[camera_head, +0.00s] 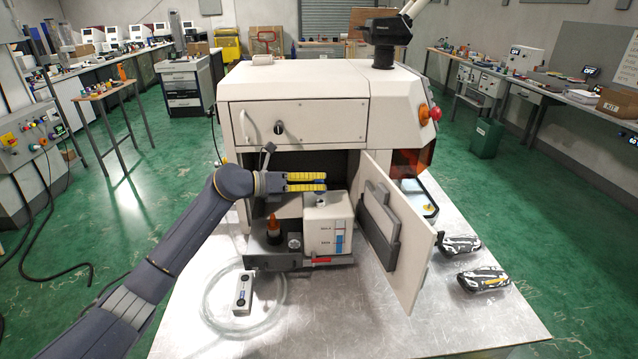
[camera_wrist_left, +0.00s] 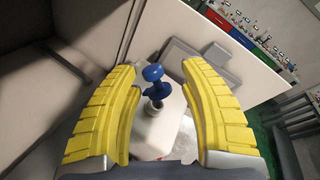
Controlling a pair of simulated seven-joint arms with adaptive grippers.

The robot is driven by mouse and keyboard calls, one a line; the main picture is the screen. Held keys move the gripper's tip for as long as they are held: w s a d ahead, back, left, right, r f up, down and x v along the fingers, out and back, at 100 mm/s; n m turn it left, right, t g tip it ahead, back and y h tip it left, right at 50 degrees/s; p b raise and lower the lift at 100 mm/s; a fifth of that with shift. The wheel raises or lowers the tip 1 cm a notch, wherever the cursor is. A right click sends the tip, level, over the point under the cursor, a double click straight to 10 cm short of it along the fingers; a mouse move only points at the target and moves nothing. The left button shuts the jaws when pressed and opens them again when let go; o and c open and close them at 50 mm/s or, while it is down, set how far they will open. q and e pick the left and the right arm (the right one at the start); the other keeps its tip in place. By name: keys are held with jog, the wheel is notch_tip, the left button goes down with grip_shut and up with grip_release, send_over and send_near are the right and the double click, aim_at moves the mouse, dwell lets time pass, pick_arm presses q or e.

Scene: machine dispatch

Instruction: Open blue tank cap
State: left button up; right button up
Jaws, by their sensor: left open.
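The blue tank cap (camera_wrist_left: 157,91) shows in the left wrist view as a blue knob with a second, higher blue part, above the pale neck of the white tank (camera_wrist_left: 160,130). In the head view the white tank (camera_head: 322,232) stands in the machine's open bay, and my gripper hides most of its top. My left gripper (camera_head: 325,181) is just above the tank. Its yellow fingers (camera_wrist_left: 160,72) are open, one on each side of the blue cap, with a gap on both sides. My right gripper is not in view.
The machine's open door (camera_head: 408,240) stands right of the tank. A dark tray (camera_head: 290,262) carries an orange-tipped bottle (camera_head: 273,229) left of it. A small grey box (camera_head: 242,291) lies on the table (camera_head: 350,320), with two black-and-white objects at the right.

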pick_arm(q)
jog(key=v, duration=1)
jog(key=shift+a, duration=0.15)
